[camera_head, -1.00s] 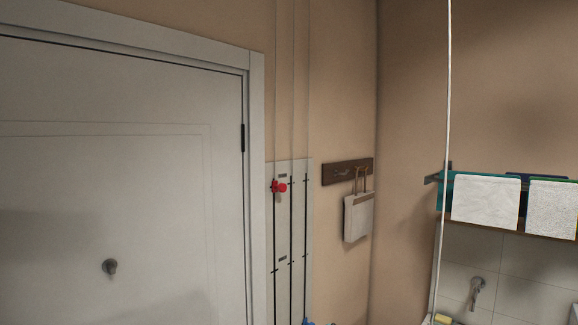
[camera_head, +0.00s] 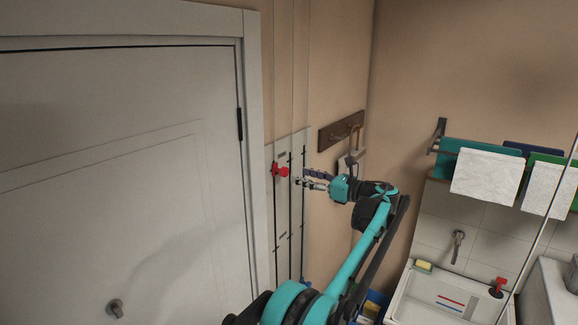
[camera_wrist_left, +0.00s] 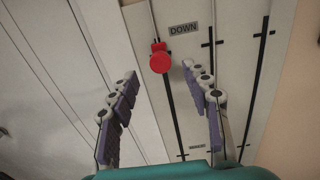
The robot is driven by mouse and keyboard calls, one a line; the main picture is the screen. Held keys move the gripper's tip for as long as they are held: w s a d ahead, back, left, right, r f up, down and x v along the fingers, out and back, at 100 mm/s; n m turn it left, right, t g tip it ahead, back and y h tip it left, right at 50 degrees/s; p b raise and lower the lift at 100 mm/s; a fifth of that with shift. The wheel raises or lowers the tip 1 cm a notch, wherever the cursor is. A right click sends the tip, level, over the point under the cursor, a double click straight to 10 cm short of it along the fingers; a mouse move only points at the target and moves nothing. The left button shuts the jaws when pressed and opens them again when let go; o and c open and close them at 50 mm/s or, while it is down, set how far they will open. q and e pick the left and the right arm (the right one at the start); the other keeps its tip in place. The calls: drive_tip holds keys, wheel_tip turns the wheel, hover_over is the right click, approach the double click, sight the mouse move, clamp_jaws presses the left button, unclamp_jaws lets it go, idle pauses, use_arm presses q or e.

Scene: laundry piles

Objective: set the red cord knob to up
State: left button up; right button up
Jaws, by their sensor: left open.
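The red cord knob (camera_head: 281,171) sits on the leftmost of three dark vertical tracks, near the top of a pale wall panel (camera_head: 284,210). In the left wrist view the red knob (camera_wrist_left: 160,61) is just below a label (camera_wrist_left: 183,29) reading DOWN. A smaller label (camera_wrist_left: 197,147) lower on the panel is too small to read. My left gripper (camera_head: 300,177) is open and empty, just right of the knob in the head view. In the wrist view its two fingers point toward the knob, apart from it, one on each side. My right gripper is out of view.
A white door (camera_head: 120,180) with a frame stands left of the panel. A dark hook rack (camera_head: 341,131) is on the wall to the right. Farther right are a towel rail with towels (camera_head: 487,177) and a white sink (camera_head: 440,300). Thin cords run up the wall above the panel.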

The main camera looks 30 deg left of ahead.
sight(287, 172)
use_arm(q)
drive_tip(key=a, duration=0.4)
drive_tip(key=a+p, duration=0.1)
drive_tip(key=a, duration=0.1)
drive_tip(key=shift+w+a, duration=0.1)
drive_tip(key=shift+w, duration=0.15)
clamp_jaws()
